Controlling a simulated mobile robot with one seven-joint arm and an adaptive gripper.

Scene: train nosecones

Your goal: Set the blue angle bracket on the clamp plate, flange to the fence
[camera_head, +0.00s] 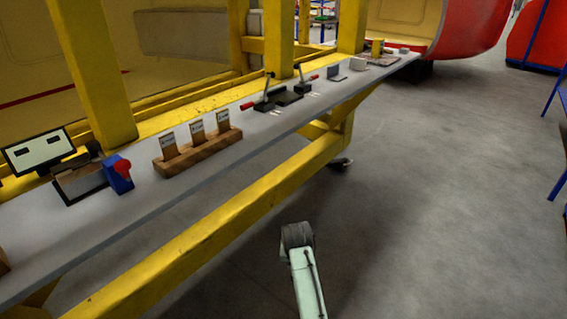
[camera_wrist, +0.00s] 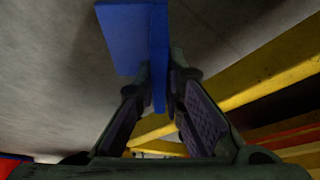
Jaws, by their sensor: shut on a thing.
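The blue angle bracket (camera_wrist: 125,40) is in my gripper (camera_wrist: 160,92) in the wrist view. One of its legs lies between the two dark fingers, and the other leg reaches out to the left as a broad flat face. The fingers are shut on it. What seems to be the clamp plate (camera_head: 286,98) is a dark flat piece on the bench in the head view, between two toggle clamps. I cannot make out the fence. The head view shows part of my arm over the floor, but neither the gripper nor the bracket can be made out there.
A long grey bench (camera_head: 180,200) runs along a yellow frame (camera_head: 200,225). A wooden block (camera_head: 198,150) with upright cards, a blue device with a red knob (camera_head: 120,172) and a screen (camera_head: 38,150) stand on it. A red-handled toggle clamp (camera_head: 262,102) is beside the plate.

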